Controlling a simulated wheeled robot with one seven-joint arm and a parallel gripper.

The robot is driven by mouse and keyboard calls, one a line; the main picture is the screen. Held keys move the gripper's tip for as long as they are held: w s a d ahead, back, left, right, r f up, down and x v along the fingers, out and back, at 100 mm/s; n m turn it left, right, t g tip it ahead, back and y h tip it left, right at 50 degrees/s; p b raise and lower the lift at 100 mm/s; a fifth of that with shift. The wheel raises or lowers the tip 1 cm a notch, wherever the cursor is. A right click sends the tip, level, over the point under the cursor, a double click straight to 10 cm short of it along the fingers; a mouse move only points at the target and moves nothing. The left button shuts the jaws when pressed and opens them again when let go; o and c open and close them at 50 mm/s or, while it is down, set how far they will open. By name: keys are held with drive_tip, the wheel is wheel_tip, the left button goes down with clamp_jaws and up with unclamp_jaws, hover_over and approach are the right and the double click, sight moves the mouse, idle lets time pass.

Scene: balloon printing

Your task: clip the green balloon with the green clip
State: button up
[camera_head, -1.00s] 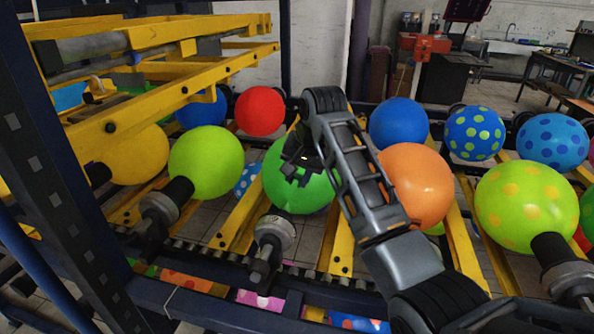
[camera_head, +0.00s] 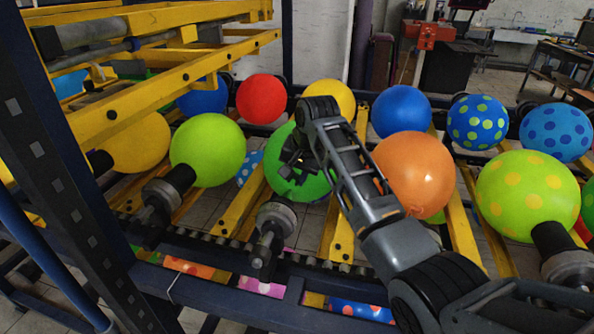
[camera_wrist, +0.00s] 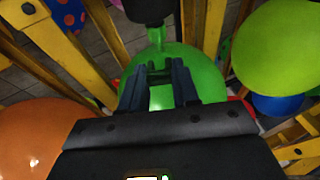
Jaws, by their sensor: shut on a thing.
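The plain green balloon (camera_head: 312,187) sits in the middle row of the rack, partly hidden by my gripper (camera_head: 292,166). In the wrist view the green balloon (camera_wrist: 205,72) is right behind my fingers, with its narrow neck (camera_wrist: 157,36) running up to a dark nozzle (camera_wrist: 150,8). My gripper (camera_wrist: 162,72) has its fingertips close together in front of the balloon, just below the neck. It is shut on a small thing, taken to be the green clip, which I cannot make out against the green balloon. I cannot tell whether it touches the neck.
An orange balloon (camera_head: 415,178) lies close to my arm on the right, and a lime balloon (camera_head: 208,150) on the left. Yellow rails (camera_head: 337,232) and a dark front beam (camera_head: 240,300) surround the spot. A grey nozzle holder (camera_head: 272,225) stands in front of the green balloon.

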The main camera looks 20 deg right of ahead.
sight(289, 192)
drive_tip(key=shift+b+x, duration=1.3)
drive_tip(key=shift+x, duration=0.2)
drive_tip(key=shift+s+a+r+p, duration=0.1)
drive_tip(key=shift+s+p, duration=0.1)
drive_tip(key=shift+p, duration=0.1)
drive_tip(key=shift+s+b+x, duration=0.1)
drive_tip(key=shift+b+x, duration=0.25)
drive_tip(key=shift+x, duration=0.4)
drive_tip(key=shift+s+b+x, duration=0.15)
drive_tip(key=shift+b+x, duration=0.15)
drive_tip(key=shift+x, duration=0.5)
idle(0.6)
drive_tip(key=o, duration=0.9)
drive_tip(key=shift+a, duration=0.15)
drive_tip(key=p+v, duration=0.3)
drive_tip(key=p, duration=0.1)
drive_tip(key=shift+w+r, duration=0.15)
drive_tip(key=shift+r, duration=0.05)
drive_tip(key=shift+w+d+v, duration=0.1)
drive_tip(key=shift+d+v, duration=0.05)
drive_tip(key=shift+v, duration=0.75)
drive_tip(key=shift+w+d+v, duration=0.1)
drive_tip(key=shift+d+v, duration=0.05)
drive_tip(key=shift+v, duration=0.8)
drive_tip(key=shift+w+d+v, duration=0.1)
drive_tip(key=shift+v, duration=0.8)
